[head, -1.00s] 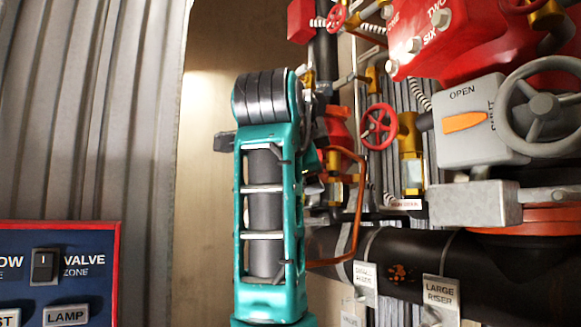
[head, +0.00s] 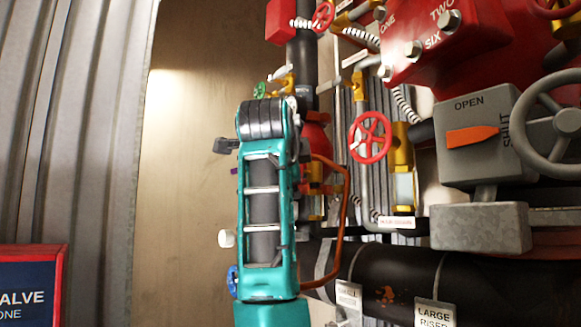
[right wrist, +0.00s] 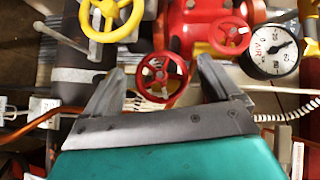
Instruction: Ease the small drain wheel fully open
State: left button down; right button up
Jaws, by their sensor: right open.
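A small red handwheel (right wrist: 161,76) sits between the spread fingers of my right gripper (right wrist: 161,66) in the right wrist view. The fingers are open, one on each side of the wheel; I see no clear contact. A second red wheel (right wrist: 230,35) is just to the right. In the head view my teal right arm stands upright in the centre and hides its gripper. A red handwheel (head: 370,137) is right of it, above a small white label (head: 396,222) too blurred to read surely. I cannot tell which wheel bears the drain label. My left gripper is out of view.
A yellow wheel (right wrist: 110,16) and an air gauge (right wrist: 270,50) flank the red wheels. A grey box (head: 478,135) with an orange pointer and a large black pipe (head: 400,280) are at right. An orange bent pipe (head: 342,225) runs close beside my arm.

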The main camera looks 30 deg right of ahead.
jog(key=shift+x, duration=1)
jog(key=c, duration=1)
jog(key=shift+o, duration=0.2)
jog(key=n+g+y, duration=0.1)
jog(key=n+g, duration=0.1)
jog(key=shift+g, duration=0.3)
jog(key=shift+f+n+g, duration=0.1)
jog(key=shift+n+g, duration=0.7)
jog(key=shift+g, duration=0.3)
jog(key=shift+y, duration=0.4)
